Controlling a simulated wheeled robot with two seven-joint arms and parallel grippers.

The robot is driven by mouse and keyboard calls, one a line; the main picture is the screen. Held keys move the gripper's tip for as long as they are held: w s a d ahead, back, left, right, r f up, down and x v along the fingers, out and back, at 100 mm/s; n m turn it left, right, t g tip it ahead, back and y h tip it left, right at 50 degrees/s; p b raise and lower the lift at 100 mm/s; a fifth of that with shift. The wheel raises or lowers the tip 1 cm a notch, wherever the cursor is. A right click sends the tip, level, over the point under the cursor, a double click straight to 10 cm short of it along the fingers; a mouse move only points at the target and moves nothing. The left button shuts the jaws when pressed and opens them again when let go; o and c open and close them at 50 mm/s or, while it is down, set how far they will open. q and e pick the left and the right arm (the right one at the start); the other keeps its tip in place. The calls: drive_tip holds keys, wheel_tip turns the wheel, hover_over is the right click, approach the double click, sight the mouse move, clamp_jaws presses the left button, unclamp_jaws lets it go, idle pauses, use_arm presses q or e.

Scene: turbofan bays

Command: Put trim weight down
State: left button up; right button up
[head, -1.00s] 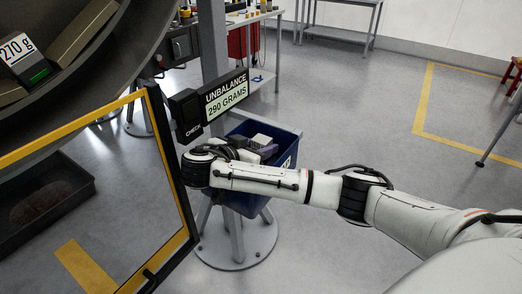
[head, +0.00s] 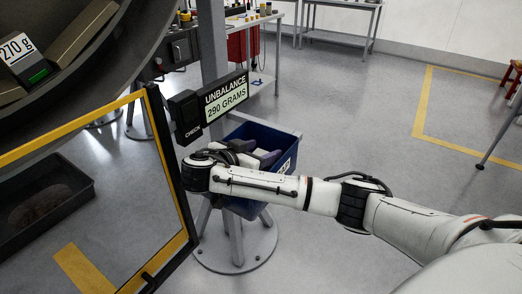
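My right gripper (head: 256,153) is over the blue bin (head: 247,207), with its arm coming in from the right. Its two dark fingers look spread apart, with no block seen held between them. A pale shape (head: 249,161) shows low between the fingers, inside the bin; I cannot tell whether it is a trim weight. The wrist hides part of the bin's near side. A trim weight marked 270 g (head: 17,50) sits in the dark round housing at the upper left. My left gripper is not in view.
A display (head: 226,97) beside the post reads UNBALANCE 290 GRAMS, with a CHECK button (head: 186,117) at its left. A yellow-and-black frame (head: 165,150) stands left of the wrist. A dark tray (head: 45,205) lies beyond it. Open floor lies to the right.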

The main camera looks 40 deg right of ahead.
sight(255, 151)
drive_tip(key=shift+s+f, duration=0.2)
drive_tip(key=shift+f, duration=0.35)
drive_tip(key=shift+r+p, duration=0.4)
drive_tip(key=shift+r, duration=0.1)
drive_tip(key=p+v, duration=0.2)
drive_tip(key=v, duration=0.1)
drive_tip(key=shift+w+r, duration=0.2)
drive_tip(key=shift+r, duration=0.05)
drive_tip(key=v, duration=0.7)
drive_tip(key=shift+a+r, duration=0.1)
drive_tip(key=shift+a, duration=0.2)
drive_tip(key=shift+s+a+r, duration=0.25)
drive_tip(key=shift+a+r, duration=0.05)
drive_tip(key=shift+a, duration=0.15)
drive_tip(key=shift+s+a+r, duration=0.1)
